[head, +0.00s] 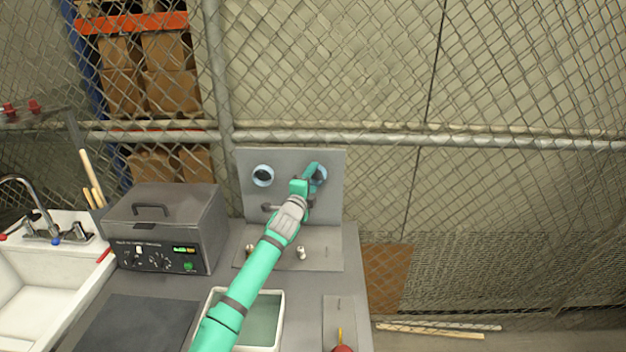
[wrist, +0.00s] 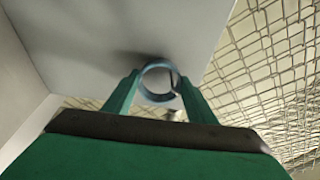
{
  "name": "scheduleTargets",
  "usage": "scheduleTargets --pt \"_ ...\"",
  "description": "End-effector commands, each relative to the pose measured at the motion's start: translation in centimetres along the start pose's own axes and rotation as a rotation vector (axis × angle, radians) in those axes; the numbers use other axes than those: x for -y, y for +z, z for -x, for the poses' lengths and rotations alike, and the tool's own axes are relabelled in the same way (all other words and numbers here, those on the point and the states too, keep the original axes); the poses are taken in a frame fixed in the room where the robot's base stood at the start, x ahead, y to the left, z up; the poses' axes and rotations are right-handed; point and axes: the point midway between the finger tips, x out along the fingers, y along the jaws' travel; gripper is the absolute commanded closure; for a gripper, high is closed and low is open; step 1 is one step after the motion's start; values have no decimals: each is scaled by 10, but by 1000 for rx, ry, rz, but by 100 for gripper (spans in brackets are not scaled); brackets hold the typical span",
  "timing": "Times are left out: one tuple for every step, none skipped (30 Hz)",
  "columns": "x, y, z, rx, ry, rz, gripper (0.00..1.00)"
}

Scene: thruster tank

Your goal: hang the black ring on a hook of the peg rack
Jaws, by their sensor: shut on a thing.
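The peg rack (head: 335,205) is a grey upright panel on a flat base at the back of the bench. My gripper (head: 312,178) is at the panel's upper right, shut on a ring (head: 321,172) that looks blue-grey rather than black. In the wrist view the ring (wrist: 146,83) sits between the two fingertips, close to the panel (wrist: 90,40). Whether it is around a hook or only in front of one, I cannot tell. A second round ring-like thing (head: 263,168) with a dark middle is at the upper left. A peg (head: 268,207) sticks out below it.
A grey box-shaped bath (head: 165,225) with dials stands left of the rack. An open white-rimmed tank (head: 279,320) lies under my arm. Small metal posts (head: 301,253) stand on the rack's base. A sink (head: 30,280) is at far left; chain-link fence (head: 480,80) is behind.

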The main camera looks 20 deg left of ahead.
Motion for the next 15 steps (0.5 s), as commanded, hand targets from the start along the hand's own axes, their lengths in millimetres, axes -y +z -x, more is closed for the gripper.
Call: scheduleTargets --pt "-10 0 0 3 16 2 70" --pt "-10 0 0 3 16 2 70" --pt "-10 0 0 3 17 2 70" --pt "-11 0 0 3 17 2 70" --pt "-11 0 0 4 18 2 46" --pt "-11 1 0 5 18 2 37" --pt "-11 1 0 5 18 2 30" --pt "-11 2 0 5 17 2 27" --pt "-10 2 1 6 16 2 27" --pt "-9 3 1 6 14 2 27" --pt "-8 4 1 7 14 2 27" --pt "-8 5 1 8 13 2 27" --pt "-7 5 1 8 12 1 27" --pt "-7 6 1 8 11 1 27" --pt "-6 6 2 9 11 1 27"
